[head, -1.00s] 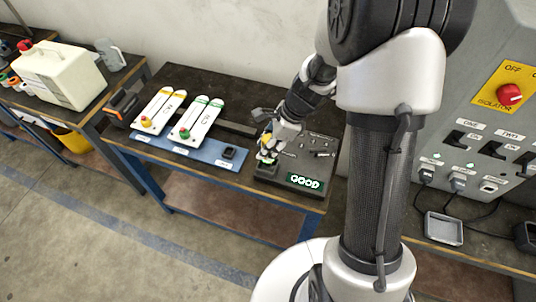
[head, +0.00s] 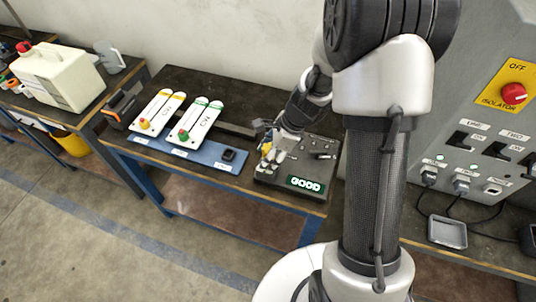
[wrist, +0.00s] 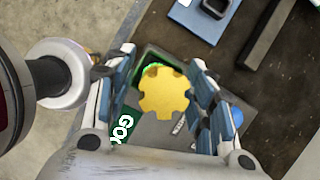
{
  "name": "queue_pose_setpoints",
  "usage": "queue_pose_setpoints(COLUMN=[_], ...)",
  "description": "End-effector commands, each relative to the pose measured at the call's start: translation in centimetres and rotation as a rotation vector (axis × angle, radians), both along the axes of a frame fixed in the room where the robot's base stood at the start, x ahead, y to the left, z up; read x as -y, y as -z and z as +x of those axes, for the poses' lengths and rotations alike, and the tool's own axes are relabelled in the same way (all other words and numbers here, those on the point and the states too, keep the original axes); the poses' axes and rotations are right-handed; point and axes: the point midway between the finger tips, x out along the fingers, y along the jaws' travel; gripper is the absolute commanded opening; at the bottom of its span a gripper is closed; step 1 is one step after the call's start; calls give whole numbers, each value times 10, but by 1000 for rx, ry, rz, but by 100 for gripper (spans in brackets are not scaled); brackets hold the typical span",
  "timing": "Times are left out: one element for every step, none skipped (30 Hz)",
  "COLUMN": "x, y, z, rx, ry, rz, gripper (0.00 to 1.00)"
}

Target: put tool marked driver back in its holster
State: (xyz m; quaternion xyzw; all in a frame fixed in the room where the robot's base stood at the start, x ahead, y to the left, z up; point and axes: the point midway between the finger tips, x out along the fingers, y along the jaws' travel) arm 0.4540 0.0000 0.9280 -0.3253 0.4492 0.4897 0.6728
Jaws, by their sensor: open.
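A yellow lobed knob (wrist: 165,93), seen end-on, is between the fingers of my gripper (wrist: 160,88) in the wrist view. I cannot tell whether it is the top of the driver; no mark on it is readable. My gripper is open, with gaps on both sides of the knob. In the head view my gripper (head: 271,158) is over the left part of a dark station (head: 262,180) with a GOOD sign (head: 305,184). A black square socket (head: 228,155) stands on the blue strip to the left; its label is unreadable, so I cannot tell if it is the holster.
Two white panels, one with a red-yellow knob (head: 158,110) and one with a green knob (head: 194,122), lie on the blue strip (head: 180,151). A grey cabinet with a red isolator knob (head: 514,93) stands right. A cream container (head: 58,76) is on the left bench.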

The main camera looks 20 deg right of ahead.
Motion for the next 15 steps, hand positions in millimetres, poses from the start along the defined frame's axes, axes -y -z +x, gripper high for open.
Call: queue_pose_setpoints(x=[0, 0, 0, 0, 0, 0, 0, 1, 2, 4, 5, 8, 11, 13, 17], y=[0, 0, 0, 0, -1, -2, -4, -6, -10, -15, -19, -27, -33, -39, -48], z=[0, 0, 0, 0, 0, 0, 0, 0, 0, 0, -1, -2, -2, -3, -4], rx=[0, 0, 0, 0, 0, 0, 1, 1, 2, 2, 3, 3, 4, 3, 3], ry=[0, 0, 0, 0, 0, 0, 0, 0, 2, 2, 1, 1, 2, 2, 2], rz=[0, 0, 0, 0, 0, 0, 0, 0, 0, 0, 0, 0, -1, 0, 0], gripper=[50, 50, 50, 50, 50, 50, 50, 50, 50, 50, 50, 50, 50, 50, 50])
